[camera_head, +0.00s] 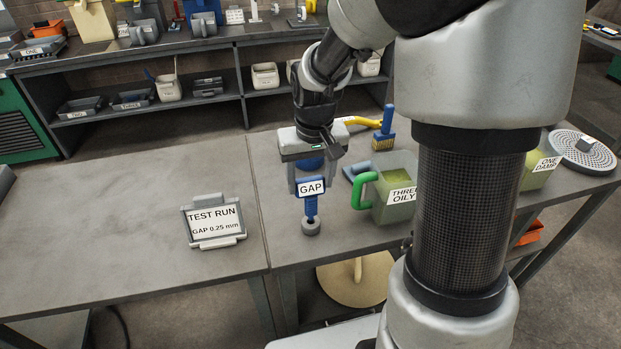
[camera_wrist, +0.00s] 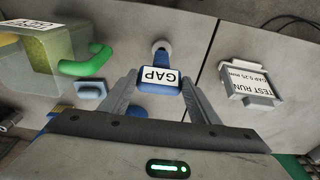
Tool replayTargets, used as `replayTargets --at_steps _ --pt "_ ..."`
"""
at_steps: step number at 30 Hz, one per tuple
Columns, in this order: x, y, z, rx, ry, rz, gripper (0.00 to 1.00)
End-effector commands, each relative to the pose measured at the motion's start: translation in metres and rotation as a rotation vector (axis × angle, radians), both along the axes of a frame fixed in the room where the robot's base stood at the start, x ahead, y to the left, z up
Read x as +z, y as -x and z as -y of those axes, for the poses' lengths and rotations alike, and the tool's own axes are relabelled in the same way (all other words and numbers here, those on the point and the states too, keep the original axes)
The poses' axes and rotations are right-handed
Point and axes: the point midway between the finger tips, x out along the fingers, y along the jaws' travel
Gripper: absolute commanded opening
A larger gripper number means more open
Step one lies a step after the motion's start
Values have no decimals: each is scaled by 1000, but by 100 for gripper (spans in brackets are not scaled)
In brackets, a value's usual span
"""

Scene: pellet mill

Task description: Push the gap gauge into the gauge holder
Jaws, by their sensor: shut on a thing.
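The gap gauge (camera_head: 310,203) is blue with a white GAP label and stands roughly upright. It also shows in the wrist view (camera_wrist: 158,87). My gripper (camera_head: 310,187) is shut on its upper part from above, one finger on each side of the label. The gauge holder (camera_head: 311,228) looks like a small grey round piece on the table, right at the gauge's lower end; it also shows in the wrist view (camera_wrist: 161,46). The lower end meets the holder in the picture, but I cannot tell how deep it sits.
A TEST RUN sign (camera_head: 214,222) stands to the left. A green-handled jug (camera_head: 392,205) labelled THREE OILY stands close on the right, with a blue object (camera_head: 358,171) beside it.

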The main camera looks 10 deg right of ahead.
Motion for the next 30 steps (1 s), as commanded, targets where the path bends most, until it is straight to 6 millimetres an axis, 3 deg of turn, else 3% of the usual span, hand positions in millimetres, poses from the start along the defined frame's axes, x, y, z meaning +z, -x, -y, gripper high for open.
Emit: replayTargets --at_steps 30 --pt "-11 0 0 0 0 1 10"
